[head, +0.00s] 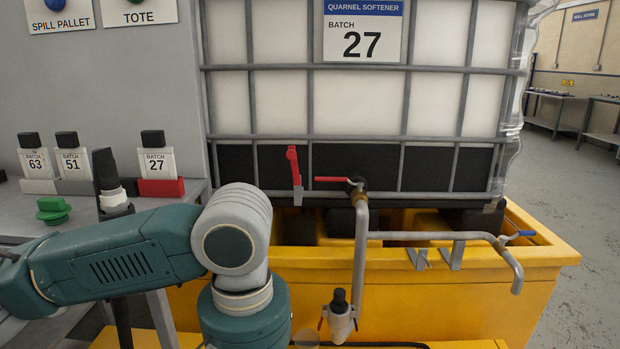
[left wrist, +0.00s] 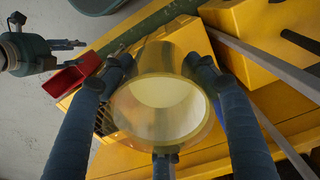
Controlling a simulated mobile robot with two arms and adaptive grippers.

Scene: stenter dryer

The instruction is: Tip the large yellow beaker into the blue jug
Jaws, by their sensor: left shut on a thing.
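The large yellow beaker (left wrist: 155,62), translucent with a round open rim, is in the left wrist view, with a pale fill or bottom showing inside. My left gripper (left wrist: 160,72) is shut on it, with dark fingers on both sides and one at the near rim. In the head view my left arm bends down at centre left and its gripper is out of sight. I cannot make out the blue jug in either view. Another gripper, seemingly my right one (left wrist: 68,44), shows at upper left of the left wrist view; its jaws are too small to judge.
A caged tote (head: 430,90) labelled Batch 27 stands in a yellow spill pallet (head: 545,250). Grey pipes with red and blue handles jut out in front. A red container (left wrist: 75,75) lies near the beaker.

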